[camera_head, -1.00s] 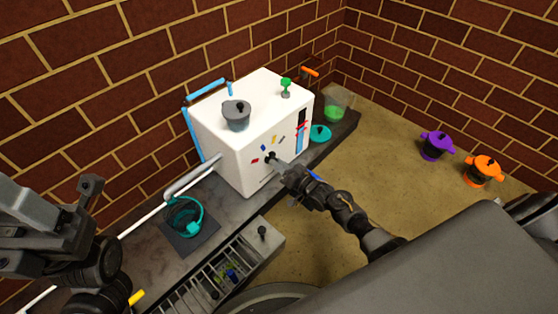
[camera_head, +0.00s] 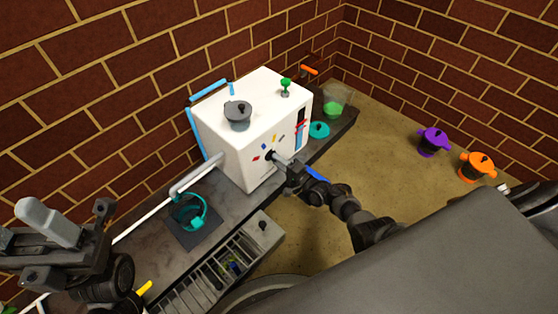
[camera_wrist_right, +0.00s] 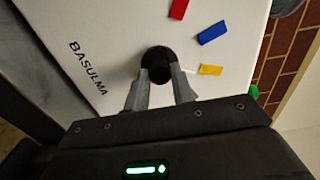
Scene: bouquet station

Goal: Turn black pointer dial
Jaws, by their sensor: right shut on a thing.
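The black pointer dial (camera_head: 270,155) is on the front face of the white box (camera_head: 231,147). In the right wrist view the dial (camera_wrist_right: 156,60) is a round black knob between my fingertips. My right gripper (camera_head: 277,159) reaches the box front from the right. It is shut on the dial, with one grey finger on each side, as the wrist view shows at its fingertips (camera_wrist_right: 160,77). The dial's pointer direction cannot be made out. My left gripper (camera_head: 47,220) is at the far left, away from the box; its finger gap cannot be made out.
Coloured marks, including a blue one (camera_wrist_right: 214,32), a red one and a yellow one, lie around the dial. A grey pot (camera_head: 238,117) and a green knob (camera_head: 286,85) are on the box top.

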